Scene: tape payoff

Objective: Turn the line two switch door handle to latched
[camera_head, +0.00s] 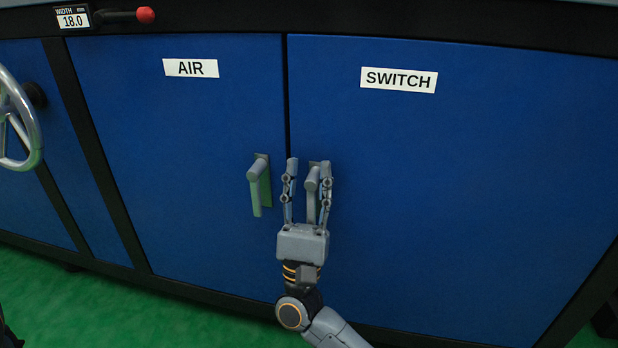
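The switch door (450,190) is a blue panel with a white SWITCH label (399,80). Its grey lever handle (312,184) is near the door's left edge and hangs roughly straight down. My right gripper (308,168) is in front of it, fingers pointing up, with one finger on each side of the handle. The fingers are apart; a gap shows between the left finger and the handle. The right finger overlaps the handle's right side, and I cannot tell whether it touches. The gripper hides part of the handle's lower end. My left gripper is not in view.
The air door (180,150) with its AIR label (190,68) is to the left; its grey handle (259,184) hangs down close beside my gripper. A handwheel (20,125) is at the far left. A width display (73,18) and red knob (145,15) are above. The floor is green.

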